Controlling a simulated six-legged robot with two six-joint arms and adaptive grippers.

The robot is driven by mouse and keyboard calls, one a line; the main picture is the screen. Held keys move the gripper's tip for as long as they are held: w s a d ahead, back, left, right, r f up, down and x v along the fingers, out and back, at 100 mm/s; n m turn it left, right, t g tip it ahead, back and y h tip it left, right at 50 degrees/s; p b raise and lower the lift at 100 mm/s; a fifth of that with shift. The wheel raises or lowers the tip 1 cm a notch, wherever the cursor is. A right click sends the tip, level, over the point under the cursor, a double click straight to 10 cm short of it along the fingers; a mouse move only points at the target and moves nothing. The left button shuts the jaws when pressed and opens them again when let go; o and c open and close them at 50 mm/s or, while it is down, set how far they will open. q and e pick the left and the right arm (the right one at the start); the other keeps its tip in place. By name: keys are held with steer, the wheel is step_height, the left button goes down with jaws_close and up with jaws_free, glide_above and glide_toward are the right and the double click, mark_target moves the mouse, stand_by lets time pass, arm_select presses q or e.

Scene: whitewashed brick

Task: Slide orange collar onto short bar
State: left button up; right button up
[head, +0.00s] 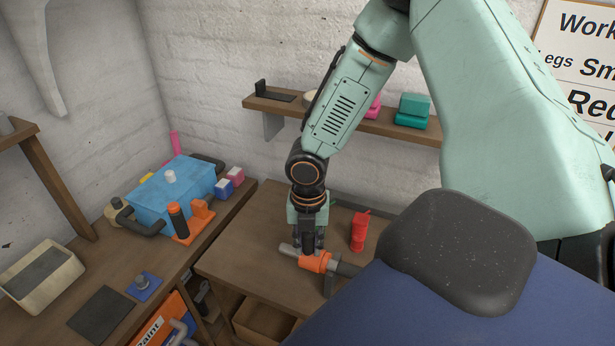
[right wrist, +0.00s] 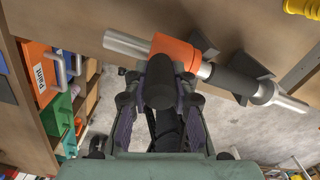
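The orange collar (head: 315,262) is at the front of the wooden bench, with a short dark handle (right wrist: 160,82) on it. A silver bar (head: 288,249) shows on both sides of the collar, which appears to sit around it. In the right wrist view the bar (right wrist: 128,42) lies on either side of the collar (right wrist: 174,50), with a dark sleeve (right wrist: 232,80) further right. My right gripper (head: 308,243) comes down from above, its fingers closed around the dark handle. The collar's inside is hidden. My left gripper is not in view.
A red ribbed object (head: 360,231) stands just right of my right gripper. A dark bracket (head: 329,283) is by the bar. A blue box (head: 172,192), a cream tray (head: 42,275) and small items stand on the left bench. A wall shelf (head: 375,123) is behind my right arm.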

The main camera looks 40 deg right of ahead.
steer(key=o, duration=0.6)
steer(key=shift+c, duration=0.2)
step_height(320, 180, up, 12)
steer(key=shift+r, duration=0.1)
stand_by(0.6)
